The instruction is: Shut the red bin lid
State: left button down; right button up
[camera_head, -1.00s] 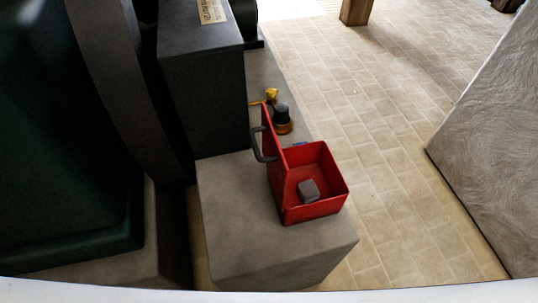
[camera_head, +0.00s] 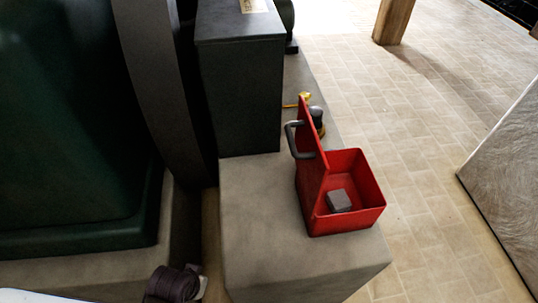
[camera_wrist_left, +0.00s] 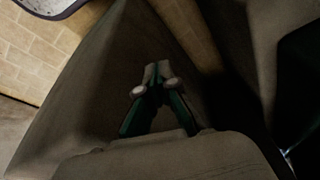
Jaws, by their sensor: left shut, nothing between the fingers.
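The red bin (camera_head: 368,196) stands on a grey block-like plinth and is open at the top. Its red lid (camera_head: 311,160) stands upright along the bin's left side, with a dark grey handle (camera_head: 292,140) on the lid's left face. A small grey block (camera_head: 339,201) lies inside the bin. My left gripper (camera_wrist_left: 153,76) shows in the left wrist view, its fingers together and empty, over a plain grey-brown surface. The bin is not recognisable in that view. The left fingers and my right gripper do not show in the head view.
The grey plinth (camera_head: 262,225) has bare room left of and in front of the bin. A dark box (camera_head: 240,95) stands behind it on the left. A yellow and dark fitting (camera_head: 317,118) sits behind the lid. Tiled floor (camera_head: 425,150) is clear on the right.

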pick_arm(q)
jog(key=w+d+r+n+t+h+b, duration=0.1)
jog(key=w+d+r+n+t+h, duration=0.3)
jog(key=r, duration=0.7)
jog(key=w+d+r+n+t+h+b, duration=0.1)
jog(key=w+d+r+n+t+h, duration=0.3)
jog(key=r, duration=0.6)
jog(key=w+d+r+n+t+h, duration=0.15)
jog(key=r+n+t, duration=0.4)
jog(key=r, duration=0.55)
jog(key=w+d+r+n+p, duration=0.1)
jog(key=w+d+p, duration=0.3)
jog(key=w+d, duration=0.5)
jog(key=shift+w+r+p, duration=0.3)
jog(key=shift+r+p, duration=0.05)
jog(key=shift+r, duration=0.2)
jog(key=shift+r+g+h, duration=0.1)
jog(key=shift+g+h, duration=0.15)
